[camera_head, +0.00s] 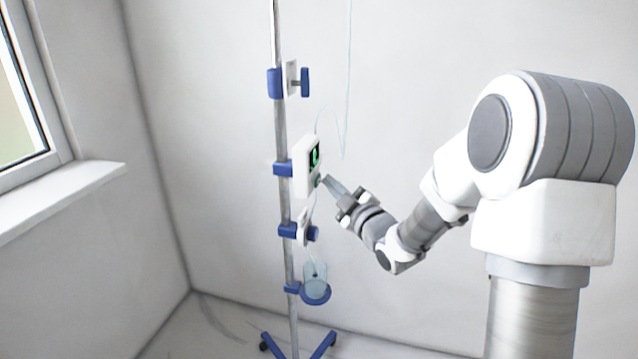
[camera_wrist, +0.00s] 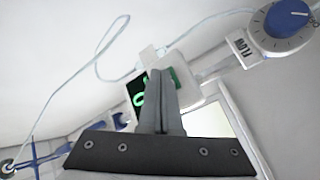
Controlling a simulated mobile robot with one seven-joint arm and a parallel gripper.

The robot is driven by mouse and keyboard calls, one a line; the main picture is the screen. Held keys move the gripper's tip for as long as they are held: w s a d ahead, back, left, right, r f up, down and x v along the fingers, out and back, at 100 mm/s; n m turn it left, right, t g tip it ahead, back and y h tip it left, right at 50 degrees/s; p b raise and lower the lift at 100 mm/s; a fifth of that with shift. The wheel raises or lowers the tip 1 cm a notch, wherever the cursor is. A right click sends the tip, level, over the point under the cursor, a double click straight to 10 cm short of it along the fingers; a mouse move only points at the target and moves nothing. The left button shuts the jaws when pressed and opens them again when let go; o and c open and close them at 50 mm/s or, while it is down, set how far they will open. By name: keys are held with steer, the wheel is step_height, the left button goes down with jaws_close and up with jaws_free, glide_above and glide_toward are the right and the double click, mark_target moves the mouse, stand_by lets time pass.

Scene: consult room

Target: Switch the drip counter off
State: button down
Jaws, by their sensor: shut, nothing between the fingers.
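The drip counter (camera_head: 306,166) is a white box with a dark screen lit in green, clamped to the metal drip stand (camera_head: 281,130) by a blue clamp. It also shows in the wrist view (camera_wrist: 181,86), partly hidden behind my fingers; green marks glow on its screen. My gripper (camera_head: 328,181) is shut and empty, its fingertips at the lower right of the counter's front. In the wrist view my gripper (camera_wrist: 160,78) has its fingers together, pointing at the counter. I cannot tell whether the tips touch it. The switch itself is hidden or too small to make out.
A flow regulator with a blue dial (camera_wrist: 287,20) marked FLOW shows in the wrist view. Blue clamps (camera_head: 304,82) sit higher and lower on the stand, with a clear cup (camera_head: 315,287) low down. Thin tubing hangs nearby. A window sill (camera_head: 60,195) is at left.

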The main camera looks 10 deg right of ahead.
steer(key=shift+w+a+b, duration=0.15)
steer(key=shift+a+b, duration=0.25)
stand_by(0.6)
stand_by(0.3)
steer(key=shift+s+d, duration=0.35)
steer(key=shift+d, duration=0.4)
steer(key=shift+d+b, duration=0.1)
steer(key=shift+b, duration=0.2)
steer(key=d, duration=0.1)
steer(key=s+d, duration=0.1)
steer(key=d, duration=0.1)
steer(key=s+d, duration=0.1)
steer(key=shift+d+b, duration=0.25)
steer(key=shift+b, duration=0.1)
steer(key=shift+r, duration=0.1)
